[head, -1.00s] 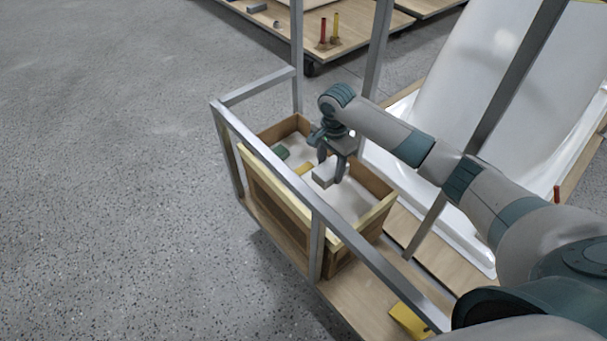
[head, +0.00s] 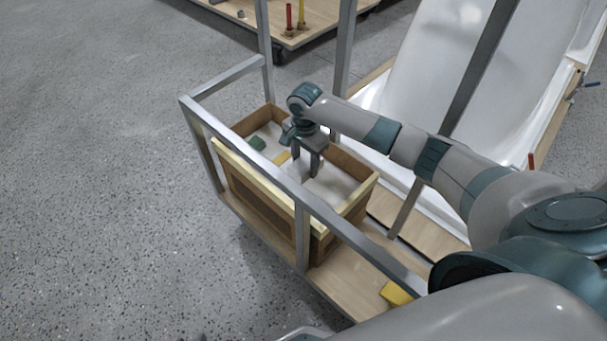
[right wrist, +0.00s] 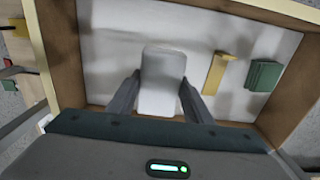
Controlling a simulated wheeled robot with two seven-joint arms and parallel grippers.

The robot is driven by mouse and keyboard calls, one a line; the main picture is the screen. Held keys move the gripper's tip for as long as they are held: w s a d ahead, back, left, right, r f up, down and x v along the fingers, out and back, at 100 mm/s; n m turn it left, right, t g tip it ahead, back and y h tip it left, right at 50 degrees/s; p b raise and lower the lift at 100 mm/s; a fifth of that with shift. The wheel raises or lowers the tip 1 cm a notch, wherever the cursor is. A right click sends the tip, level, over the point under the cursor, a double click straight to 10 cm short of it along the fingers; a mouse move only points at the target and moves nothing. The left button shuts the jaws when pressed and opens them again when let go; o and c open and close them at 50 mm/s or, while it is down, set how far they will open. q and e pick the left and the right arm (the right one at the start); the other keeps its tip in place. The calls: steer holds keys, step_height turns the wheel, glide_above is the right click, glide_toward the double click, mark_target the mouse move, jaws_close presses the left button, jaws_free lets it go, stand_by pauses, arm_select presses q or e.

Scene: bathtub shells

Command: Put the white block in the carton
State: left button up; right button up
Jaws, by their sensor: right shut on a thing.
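The carton (head: 238,163) is an open wooden box with a pale floor, standing on a cart. My right gripper (head: 306,169) points down into it from above. In the right wrist view my right gripper (right wrist: 160,82) is shut on the white block (right wrist: 162,84), a pale block with rounded corners held between both fingers. The block is over the carton's floor; whether it touches the floor I cannot tell. In the head view the fingers and the carton's front side partly hide it. My left gripper is not in view.
A green block (head: 257,143) and a yellow piece (head: 283,157) lie in the carton, left of my gripper. Metal cart rails (head: 303,235) and posts stand around the carton. Another yellow piece (head: 396,293) lies on the cart deck. A white tub shell (head: 430,70) stands behind.

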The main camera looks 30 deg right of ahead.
steer(key=shift+f, duration=0.75)
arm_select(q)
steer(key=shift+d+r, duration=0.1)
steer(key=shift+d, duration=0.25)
arm_select(e)
steer(key=shift+f, duration=0.1)
steer(key=shift+f, duration=0.35)
step_height(320, 180, down, 2)
steer(key=shift+b, duration=0.5)
steer(key=shift+f, duration=0.4)
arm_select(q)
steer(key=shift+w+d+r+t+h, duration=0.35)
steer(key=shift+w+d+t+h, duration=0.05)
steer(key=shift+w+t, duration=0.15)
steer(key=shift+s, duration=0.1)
arm_select(e)
steer(key=shift+f, duration=0.1)
